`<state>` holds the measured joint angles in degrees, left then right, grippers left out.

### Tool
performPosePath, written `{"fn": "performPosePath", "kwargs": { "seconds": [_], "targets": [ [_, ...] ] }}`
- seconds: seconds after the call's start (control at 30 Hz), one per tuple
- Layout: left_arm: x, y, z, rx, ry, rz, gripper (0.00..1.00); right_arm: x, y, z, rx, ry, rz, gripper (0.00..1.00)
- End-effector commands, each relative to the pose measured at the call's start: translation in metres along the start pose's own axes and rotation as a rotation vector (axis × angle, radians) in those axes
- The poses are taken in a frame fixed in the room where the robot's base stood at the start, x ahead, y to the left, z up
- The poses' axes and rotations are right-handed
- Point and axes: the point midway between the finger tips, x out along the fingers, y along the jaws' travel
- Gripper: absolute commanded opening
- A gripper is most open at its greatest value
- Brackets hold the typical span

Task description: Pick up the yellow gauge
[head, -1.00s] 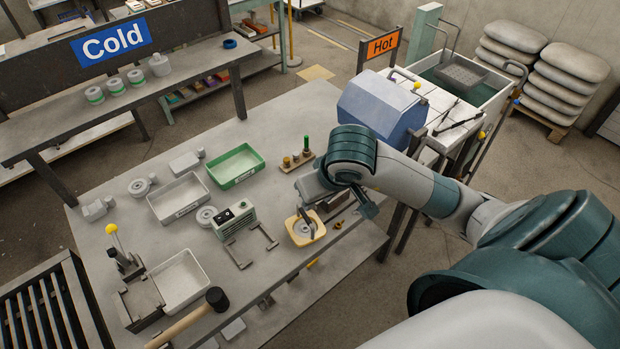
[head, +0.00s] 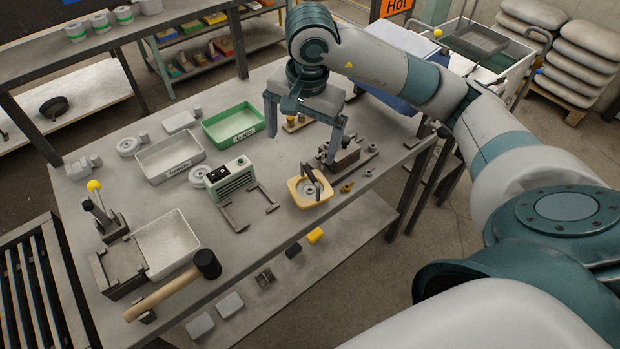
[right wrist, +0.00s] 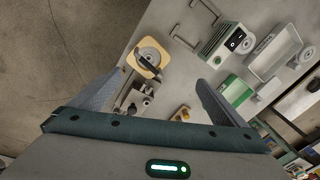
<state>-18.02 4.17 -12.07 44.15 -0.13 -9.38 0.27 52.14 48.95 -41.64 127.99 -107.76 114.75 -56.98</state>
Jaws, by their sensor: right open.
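A square yellow piece with a round grey dial and a dark upright handle (head: 298,201) sits near the table's front right edge; I take it as the yellow gauge. It also shows in the right wrist view (right wrist: 138,66), beyond the fingertips. My right gripper (head: 303,150) points down with its fingers spread and nothing between them, above and behind the yellow piece in the head view. In the right wrist view the open right gripper (right wrist: 160,82) shows both fingers apart from the piece. My left gripper is out of view.
A green-and-white instrument (head: 230,178) and a grey bracket (head: 262,214) lie to the left.

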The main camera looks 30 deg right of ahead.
Motion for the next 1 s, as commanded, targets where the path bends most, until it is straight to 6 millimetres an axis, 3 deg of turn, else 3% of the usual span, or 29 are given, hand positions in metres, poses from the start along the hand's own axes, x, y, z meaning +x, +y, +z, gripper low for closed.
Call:
{"fn": "performPosePath", "kwargs": {
  "seconds": [0.03, 0.1, 0.33, 0.53, 1.0],
  "targets": [
    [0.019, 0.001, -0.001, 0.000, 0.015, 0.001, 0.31, 0.007, -0.001, -0.004, 0.073, -0.001, 0.011, 0.96],
    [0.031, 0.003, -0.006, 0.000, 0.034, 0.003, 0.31, 0.005, -0.002, -0.008, 0.186, -0.010, 0.036, 0.96],
    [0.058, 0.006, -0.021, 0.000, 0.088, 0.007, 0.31, -0.007, 0.001, -0.017, 0.508, -0.027, 0.108, 0.96],
    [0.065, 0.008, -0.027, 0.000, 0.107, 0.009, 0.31, -0.015, 0.003, -0.019, 0.636, -0.031, 0.140, 0.96],
    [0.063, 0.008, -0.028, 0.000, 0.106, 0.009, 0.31, -0.015, 0.004, -0.019, 0.646, -0.032, 0.144, 0.96]
  ]
}}
